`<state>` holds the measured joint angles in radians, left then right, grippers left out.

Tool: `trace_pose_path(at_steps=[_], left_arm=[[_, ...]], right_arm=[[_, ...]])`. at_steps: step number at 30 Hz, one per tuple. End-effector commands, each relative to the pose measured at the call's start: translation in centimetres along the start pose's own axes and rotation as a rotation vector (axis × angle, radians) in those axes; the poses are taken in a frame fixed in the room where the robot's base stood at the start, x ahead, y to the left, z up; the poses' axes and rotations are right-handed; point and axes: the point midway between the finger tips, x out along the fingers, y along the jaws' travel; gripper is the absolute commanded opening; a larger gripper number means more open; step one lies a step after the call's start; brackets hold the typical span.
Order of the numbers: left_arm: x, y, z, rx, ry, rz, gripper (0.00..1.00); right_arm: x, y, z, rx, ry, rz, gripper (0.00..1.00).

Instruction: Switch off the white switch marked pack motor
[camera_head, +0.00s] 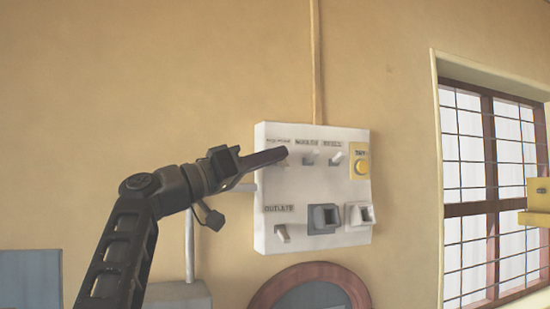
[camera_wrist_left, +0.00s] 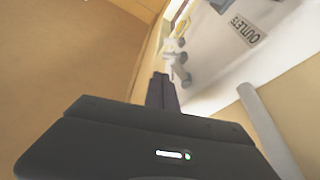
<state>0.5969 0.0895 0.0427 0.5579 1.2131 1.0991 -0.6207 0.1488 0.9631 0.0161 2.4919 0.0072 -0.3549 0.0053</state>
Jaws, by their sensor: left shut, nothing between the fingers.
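A white switch panel (camera_head: 305,185) is mounted on the wall. Its top row has three labelled switches. The leftmost label (camera_head: 279,140) is too small to read surely, and the switch under it (camera_head: 285,165) is mostly hidden by my left gripper (camera_head: 283,153). The middle switch (camera_head: 310,158) and right switch (camera_head: 336,159) are in clear view. My left gripper is shut and empty, its tips in front of the leftmost switch; contact cannot be told. In the left wrist view the closed fingers (camera_wrist_left: 162,82) point at a pale switch (camera_wrist_left: 169,66). My right gripper is not in view.
The panel also has a yellow button plate (camera_head: 360,150), a lower-left switch (camera_head: 282,233) marked outlets, and grey (camera_head: 323,219) and white (camera_head: 359,214) sockets. A pipe (camera_head: 316,60) runs up the wall. A barred window (camera_head: 490,190) is at right.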

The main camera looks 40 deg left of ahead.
Motion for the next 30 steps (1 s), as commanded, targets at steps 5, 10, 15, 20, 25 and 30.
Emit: trace_pose_path(at_steps=[5,10,15,20,25,30], left_arm=[[-2.3,-0.2,0.3,0.005,0.000,-0.005,0.00],[-5.1,-0.2,0.4,0.004,0.000,-0.005,0.00],[-7.0,-0.1,0.2,0.002,-0.001,-0.004,0.00],[-7.4,0.0,0.1,0.001,-0.001,0.000,0.00],[-7.4,0.0,0.1,0.001,-0.001,0.000,0.00],[-7.3,0.0,0.1,0.001,-0.001,0.000,0.00]], right_arm=[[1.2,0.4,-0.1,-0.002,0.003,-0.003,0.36],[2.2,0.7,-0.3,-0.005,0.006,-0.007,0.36],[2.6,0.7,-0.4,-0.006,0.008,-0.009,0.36],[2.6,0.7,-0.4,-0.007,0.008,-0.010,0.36],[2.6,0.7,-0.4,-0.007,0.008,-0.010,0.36],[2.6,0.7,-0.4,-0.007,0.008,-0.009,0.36]])
